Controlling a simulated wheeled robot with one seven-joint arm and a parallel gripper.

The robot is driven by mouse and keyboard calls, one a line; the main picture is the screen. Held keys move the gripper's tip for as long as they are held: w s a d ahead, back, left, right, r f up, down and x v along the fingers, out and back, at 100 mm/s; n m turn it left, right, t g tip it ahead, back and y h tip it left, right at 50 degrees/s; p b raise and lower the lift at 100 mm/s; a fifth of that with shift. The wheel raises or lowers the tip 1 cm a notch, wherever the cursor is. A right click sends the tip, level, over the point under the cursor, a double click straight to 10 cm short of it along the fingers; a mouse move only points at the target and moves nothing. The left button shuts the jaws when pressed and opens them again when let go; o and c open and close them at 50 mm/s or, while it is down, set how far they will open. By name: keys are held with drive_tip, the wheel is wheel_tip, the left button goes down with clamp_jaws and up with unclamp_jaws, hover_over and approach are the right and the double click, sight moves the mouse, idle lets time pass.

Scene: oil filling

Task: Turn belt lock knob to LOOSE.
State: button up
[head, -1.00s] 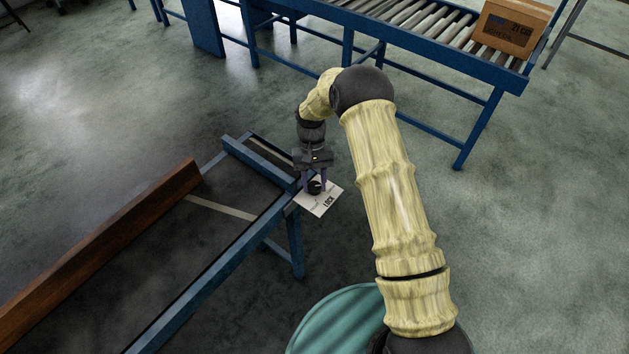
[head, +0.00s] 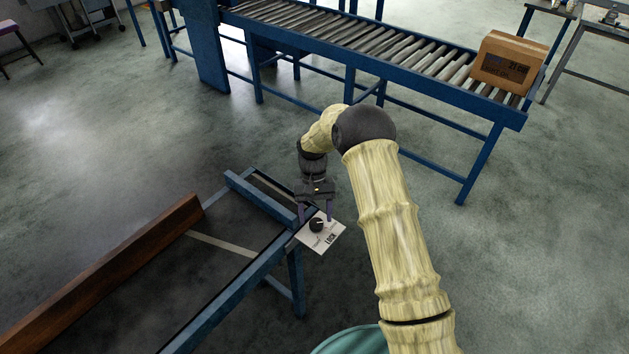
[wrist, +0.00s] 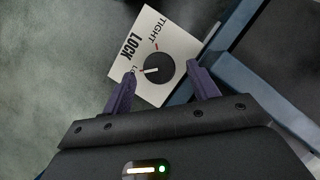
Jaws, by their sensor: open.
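The belt lock knob (head: 316,225) is a round black dial on a white panel (head: 326,238) marked LOCK, at the corner of the blue-framed belt. In the wrist view the knob (wrist: 161,64) has a white pointer aimed left at a red mark beside a label starting "LO". The left finger hides the rest of that label. The TIGHT label and its red mark sit above the knob. My gripper (head: 315,218) is open, its purple fingers on either side of the knob and apart from it. The fingers (wrist: 161,73) also show in the wrist view.
The belt's blue frame (head: 230,287) and a brown wooden rail (head: 110,270) lie to the left. A blue roller conveyor (head: 400,62) with a cardboard box (head: 510,62) stands behind. Bare floor (head: 500,270) is free to the right.

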drive_tip(key=v, duration=1.6)
drive_tip(key=shift+s+b, duration=0.15)
drive_tip(key=shift+b, duration=0.15)
drive_tip(key=shift+d, duration=0.1)
drive_tip(key=shift+r, duration=0.1)
drive_tip(key=s+d+r+t+p, duration=0.4)
drive_tip(key=s+d+r, duration=0.4)
drive_tip(key=s+d, duration=0.15)
drive_tip(key=s+d+t, duration=0.1)
drive_tip(key=s+d, duration=0.1)
drive_tip(key=s, duration=0.3)
drive_tip(key=s+d+r+m+t+p, duration=0.1)
drive_tip(key=s+d, duration=0.1)
drive_tip(key=s, duration=0.4)
drive_tip(key=s+d+r+t+p, duration=0.1)
drive_tip(key=s+d, duration=0.1)
drive_tip(key=s, duration=0.3)
drive_tip(key=shift+s+d+y, duration=0.25)
drive_tip(key=shift+d+y, duration=0.05)
drive_tip(key=shift+d, duration=0.1)
drive_tip(key=shift+c, duration=0.3)
